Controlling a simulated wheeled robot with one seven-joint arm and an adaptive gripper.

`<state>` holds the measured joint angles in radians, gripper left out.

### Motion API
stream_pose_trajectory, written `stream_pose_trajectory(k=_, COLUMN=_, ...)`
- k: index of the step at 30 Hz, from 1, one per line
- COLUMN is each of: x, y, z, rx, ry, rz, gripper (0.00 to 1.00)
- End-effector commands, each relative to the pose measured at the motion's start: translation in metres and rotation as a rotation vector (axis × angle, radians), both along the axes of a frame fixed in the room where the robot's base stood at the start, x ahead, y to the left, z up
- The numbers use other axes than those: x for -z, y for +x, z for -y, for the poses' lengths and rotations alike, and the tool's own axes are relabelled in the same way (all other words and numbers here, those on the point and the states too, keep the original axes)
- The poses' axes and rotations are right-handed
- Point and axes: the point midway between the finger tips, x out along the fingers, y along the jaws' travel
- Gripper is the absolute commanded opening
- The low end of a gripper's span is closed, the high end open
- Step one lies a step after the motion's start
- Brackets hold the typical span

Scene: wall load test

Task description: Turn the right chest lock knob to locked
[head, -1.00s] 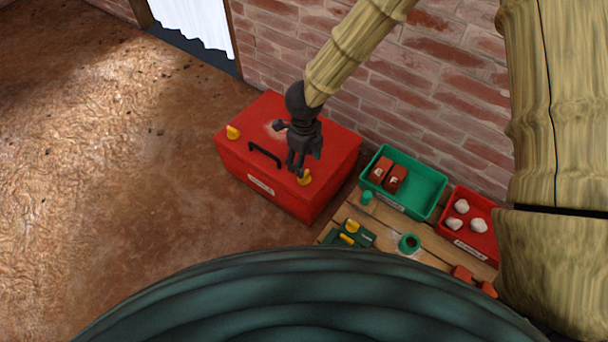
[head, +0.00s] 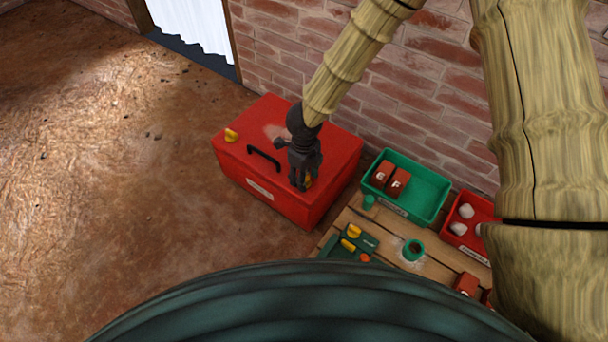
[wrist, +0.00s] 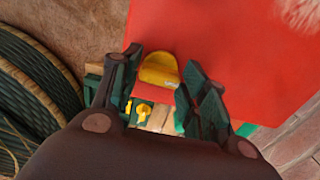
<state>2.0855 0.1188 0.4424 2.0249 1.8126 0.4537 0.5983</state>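The red chest (head: 236,160) stands on the floor against the brick wall, with a black handle (head: 264,159) on its top. Its right lock knob (head: 309,182) is yellow and mostly hidden behind my gripper (head: 300,185) in the head view. In the wrist view the yellow knob (wrist: 159,70) lies between the two fingertips of my gripper (wrist: 157,75), at the chest's edge. The fingers are apart, one on each side of the knob. I cannot tell whether they touch it. The left yellow knob (head: 231,135) sits at the chest's far left corner.
A wooden table (head: 343,222) stands right of the chest. It bears a green bin (head: 432,190) with red blocks, a red bin (head: 470,238) with whitish lumps, a green ring-shaped piece (head: 413,250) and green parts with yellow knobs (head: 354,231). Open floor lies to the left.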

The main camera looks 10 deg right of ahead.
Motion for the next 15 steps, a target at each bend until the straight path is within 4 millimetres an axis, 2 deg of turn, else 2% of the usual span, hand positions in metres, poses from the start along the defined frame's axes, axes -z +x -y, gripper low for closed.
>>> stream_pose_trajectory(k=1, x=0.0, y=-0.0001, z=0.0001, rx=0.0, ry=0.0, rz=0.0, gripper=0.28)
stream_pose_trajectory(k=3, x=0.0, y=-0.0001, z=0.0001, rx=0.0, ry=0.0, rz=0.0, gripper=0.15)
stream_pose_trajectory(k=15, x=-0.0032, y=-0.0001, z=0.0004, rx=-0.034, ry=-0.001, rz=-0.001, gripper=0.15)
